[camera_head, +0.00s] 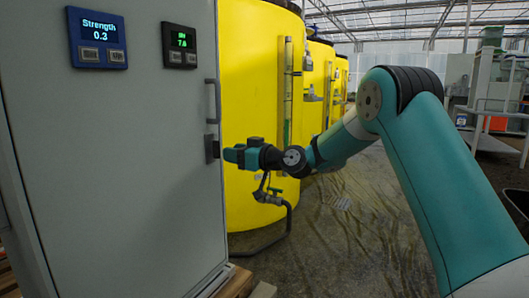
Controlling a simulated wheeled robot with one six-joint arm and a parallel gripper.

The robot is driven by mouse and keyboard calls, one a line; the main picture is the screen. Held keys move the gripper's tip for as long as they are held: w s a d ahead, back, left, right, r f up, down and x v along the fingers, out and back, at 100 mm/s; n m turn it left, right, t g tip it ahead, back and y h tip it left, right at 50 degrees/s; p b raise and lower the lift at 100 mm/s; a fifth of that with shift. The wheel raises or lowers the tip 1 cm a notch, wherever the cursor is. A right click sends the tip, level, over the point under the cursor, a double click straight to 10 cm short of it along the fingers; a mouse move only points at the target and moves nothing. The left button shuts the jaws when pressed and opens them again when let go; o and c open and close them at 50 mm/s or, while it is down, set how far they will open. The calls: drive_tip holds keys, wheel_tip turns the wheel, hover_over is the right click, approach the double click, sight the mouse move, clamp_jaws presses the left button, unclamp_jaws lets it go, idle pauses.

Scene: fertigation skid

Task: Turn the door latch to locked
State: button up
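The grey cabinet door (110,170) fills the left of the head view. The door latch (211,148) is a small dark piece on the door's right edge, below a vertical grey bar handle (212,101). My gripper (228,154) comes from the right and points left at the latch, its tip very close to it. I cannot tell whether it touches the latch. The fingers are small and seen side-on, so their opening and anything between them cannot be made out. The latch's turn position cannot be read either.
A blue display (98,38) reading "Strength 0.3" and a dark display (179,46) sit on the cabinet. Yellow tanks (250,80) stand behind my gripper, with a valve and hose (272,198) below it. The cabinet rests on a wooden pallet (236,284). Floor (345,240) is open at centre.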

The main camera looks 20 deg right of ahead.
drive_tip(key=p+v, duration=0.2)
drive_tip(key=v, duration=0.8)
drive_tip(key=shift+s+d, duration=0.2)
drive_tip(key=shift+s, duration=0.15)
drive_tip(key=s+a+r+n+g+p, duration=0.1)
drive_tip(key=s+a+r+g+p, duration=0.35)
drive_tip(key=s+a, duration=0.3)
drive_tip(key=s+a+r+n+g+p, duration=0.1)
drive_tip(key=s+a+r+g+p, duration=0.4)
drive_tip(key=a, duration=0.3)
drive_tip(key=s+d+r+m+g+h+p, duration=0.1)
drive_tip(key=s+r+g+h+p, duration=0.3)
drive_tip(key=s, duration=0.8)
drive_tip(key=s+m+g+h+p, duration=0.1)
drive_tip(key=s+h+p, duration=0.35)
drive_tip(key=s, duration=0.75)
wheel_tip(320, 180, up, 37)
drive_tip(key=y+p, duration=0.2)
drive_tip(key=p, duration=3.5)
drive_tip(key=shift+w+f+p, duration=0.25)
drive_tip(key=shift+p, duration=0.05)
